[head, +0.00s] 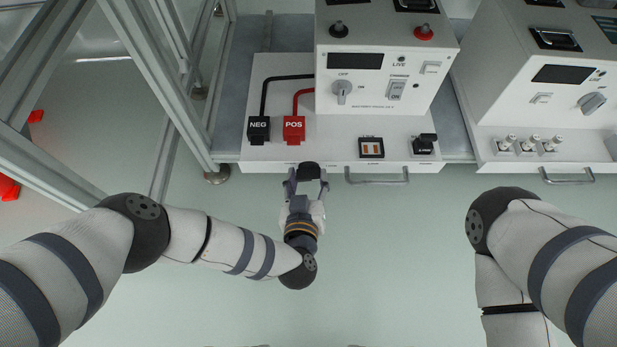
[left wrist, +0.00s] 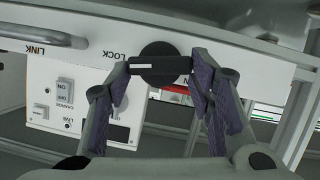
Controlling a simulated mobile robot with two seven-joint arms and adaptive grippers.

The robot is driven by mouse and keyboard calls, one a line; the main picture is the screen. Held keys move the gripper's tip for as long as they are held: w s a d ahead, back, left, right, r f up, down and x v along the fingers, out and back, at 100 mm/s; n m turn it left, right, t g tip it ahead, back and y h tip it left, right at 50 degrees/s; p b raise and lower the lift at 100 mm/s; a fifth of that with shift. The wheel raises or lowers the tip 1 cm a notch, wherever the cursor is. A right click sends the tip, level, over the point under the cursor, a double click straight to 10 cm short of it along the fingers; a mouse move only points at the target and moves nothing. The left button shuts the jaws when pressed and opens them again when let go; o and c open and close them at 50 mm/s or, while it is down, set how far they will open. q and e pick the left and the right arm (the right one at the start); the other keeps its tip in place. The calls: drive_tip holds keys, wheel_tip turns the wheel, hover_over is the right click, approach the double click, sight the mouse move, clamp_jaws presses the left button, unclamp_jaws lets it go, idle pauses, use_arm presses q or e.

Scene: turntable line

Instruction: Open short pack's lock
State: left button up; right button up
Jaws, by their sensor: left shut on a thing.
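The short pack (head: 376,60) is a white unit with a dark display, a rotary knob and a switch. Its lock is a round black knob (head: 309,169) on the front edge of its base. The lock knob also shows in the left wrist view (left wrist: 158,64), by the word LOCK, its bar handle lying level across the picture with a white mark at the left end. My left gripper (head: 306,182) reaches the knob from the front. In the left wrist view its fingers (left wrist: 160,78) are closed on the two ends of the bar. My right gripper is out of view.
NEG (head: 258,130) and POS (head: 294,129) plugs stand on the base, with cables behind them. A metal handle (head: 377,180) is right of the lock. A second white unit (head: 560,80) stands at right; a metal frame (head: 160,90) rises at left. The floor in front is clear.

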use_arm(q)
drive_tip(key=shift+a+f+n+h, duration=0.1)
drive_tip(key=shift+a+n+h, duration=0.1)
drive_tip(key=shift+n+h, duration=0.35)
drive_tip(key=shift+a+f+n+h+b, duration=0.15)
drive_tip(key=shift+n+h+b, duration=0.35)
drive_tip(key=shift+n, duration=0.45)
drive_tip(key=n+b, duration=0.1)
drive_tip(key=n+t+h+b, duration=0.1)
drive_tip(key=n+h+b, duration=0.1)
drive_tip(key=n, duration=0.1)
drive_tip(key=shift+a+f, duration=0.15)
drive_tip(key=shift+f, duration=0.1)
drive_tip(key=shift+f+n+t+h+b, duration=0.1)
drive_tip(key=shift+n+t+h+b, duration=0.45)
drive_tip(key=shift+n, duration=0.55)
drive_tip(key=shift+f+n+t+h, duration=0.1)
drive_tip(key=shift+n+t+h, duration=0.3)
drive_tip(key=shift+n, duration=0.9)
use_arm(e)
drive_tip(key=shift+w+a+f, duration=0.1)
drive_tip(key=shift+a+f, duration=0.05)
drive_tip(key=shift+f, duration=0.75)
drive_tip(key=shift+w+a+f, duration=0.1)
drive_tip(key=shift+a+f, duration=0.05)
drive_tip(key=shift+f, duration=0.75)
use_arm(q)
drive_tip(key=shift+s, duration=0.1)
drive_tip(key=o, duration=1.2)
drive_tip(key=shift+c, duration=0.2)
